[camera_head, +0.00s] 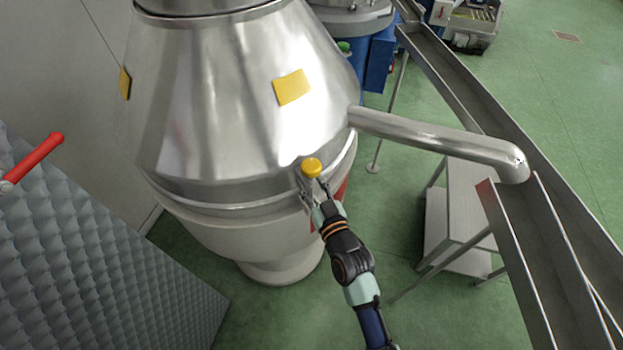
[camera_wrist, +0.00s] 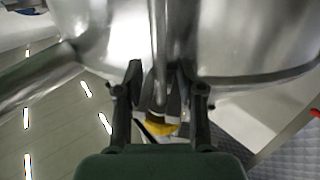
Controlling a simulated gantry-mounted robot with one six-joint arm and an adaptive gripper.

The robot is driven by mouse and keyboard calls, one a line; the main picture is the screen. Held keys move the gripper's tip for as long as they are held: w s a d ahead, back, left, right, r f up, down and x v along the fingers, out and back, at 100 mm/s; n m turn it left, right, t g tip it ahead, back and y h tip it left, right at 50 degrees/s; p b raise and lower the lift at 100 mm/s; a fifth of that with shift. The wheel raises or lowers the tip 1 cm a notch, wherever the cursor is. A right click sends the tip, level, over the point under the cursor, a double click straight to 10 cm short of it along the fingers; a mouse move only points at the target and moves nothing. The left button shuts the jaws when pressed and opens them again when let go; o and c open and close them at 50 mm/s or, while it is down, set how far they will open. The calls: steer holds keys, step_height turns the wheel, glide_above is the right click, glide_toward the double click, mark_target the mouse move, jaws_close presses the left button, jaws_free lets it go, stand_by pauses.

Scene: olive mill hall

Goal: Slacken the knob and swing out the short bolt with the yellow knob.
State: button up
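The yellow knob (camera_head: 311,168) sits on the short bolt at the seam ring of the steel vessel (camera_head: 235,100). My gripper (camera_head: 321,189) is at the knob, reaching in from below right. In the wrist view, the knob (camera_wrist: 161,128) lies between the two fingers of my gripper (camera_wrist: 161,78), close to the palm. The fingers are spread, with a gap visible on both sides of the knob. A grey metal bracket and bolt part (camera_wrist: 172,100) shows between the fingers. The bolt's lower end and its seat are mostly hidden.
A steel pipe (camera_head: 430,133) juts from the vessel to the right, above a metal chute (camera_head: 520,265). A grey table (camera_head: 465,205) stands behind the arm. A quilted grey panel with a red handle (camera_head: 38,160) is at left.

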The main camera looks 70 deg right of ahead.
steer(key=shift+w+d, duration=0.35)
jaws_close()
steer(key=shift+s+f+b, duration=0.1)
steer(key=shift+f+b, duration=0.05)
steer(key=shift+b, duration=0.3)
